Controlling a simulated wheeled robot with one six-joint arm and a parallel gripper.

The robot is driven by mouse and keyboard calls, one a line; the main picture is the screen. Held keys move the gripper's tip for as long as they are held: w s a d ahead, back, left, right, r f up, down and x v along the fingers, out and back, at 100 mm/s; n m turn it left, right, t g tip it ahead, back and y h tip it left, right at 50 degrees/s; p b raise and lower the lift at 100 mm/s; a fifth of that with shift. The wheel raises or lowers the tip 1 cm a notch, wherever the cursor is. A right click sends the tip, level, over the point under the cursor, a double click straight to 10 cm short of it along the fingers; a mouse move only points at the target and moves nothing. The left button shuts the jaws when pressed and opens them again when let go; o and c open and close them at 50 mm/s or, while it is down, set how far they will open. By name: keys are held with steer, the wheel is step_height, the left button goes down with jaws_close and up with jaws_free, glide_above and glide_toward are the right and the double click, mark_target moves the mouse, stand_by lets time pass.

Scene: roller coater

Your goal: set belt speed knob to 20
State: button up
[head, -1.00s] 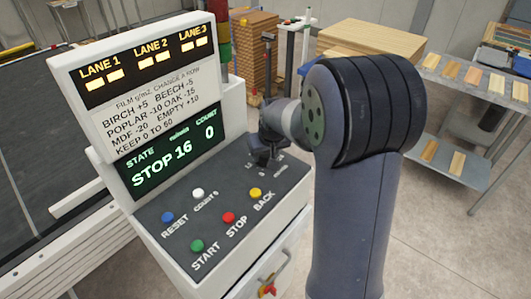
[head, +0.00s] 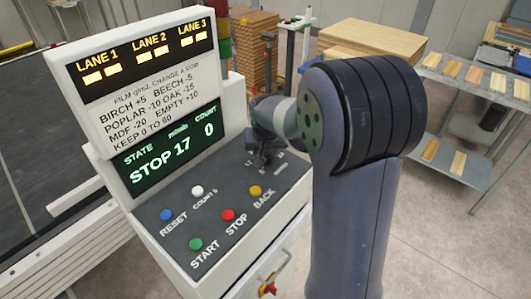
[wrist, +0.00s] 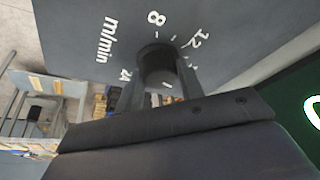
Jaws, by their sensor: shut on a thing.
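The belt speed knob (wrist: 157,62) is a dark round knob on the sloped grey panel, with a printed scale around it. In the wrist view the marks 8, 12 and 24 and the label m/min are readable. My gripper (wrist: 160,85) is shut on the knob, one finger on each side. In the head view my gripper (head: 264,150) is at the panel's upper right, and it hides the knob. The green display (head: 170,157) reads STOP, 17 m/min and count 0.
Blue, white, green, red and yellow buttons (head: 228,215) sit on the panel left of and in front of my gripper. A lane sign (head: 135,65) stands behind. A red and yellow switch (head: 268,289) is on the front. A shelf with wood samples (head: 480,80) is at right.

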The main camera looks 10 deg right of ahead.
steer(key=m+h+b, duration=0.1)
steer(key=m, duration=0.1)
steer(key=m+b, duration=0.2)
steer(key=shift+w+a+f+m+h, duration=0.1)
steer(key=shift+w+a+m+h, duration=0.1)
steer(key=shift+m+h, duration=0.15)
steer(key=m+g+h+b, duration=0.1)
steer(key=m+b, duration=0.1)
steer(key=m, duration=0.2)
steer(key=shift+g, duration=0.3)
steer(key=shift+r+h, duration=0.2)
steer(key=shift+h, duration=0.05)
steer(key=o, duration=1)
steer(key=b+v, duration=0.1)
steer(key=v, duration=0.9)
steer(key=shift+r, duration=0.35)
steer(key=shift+a, duration=0.1)
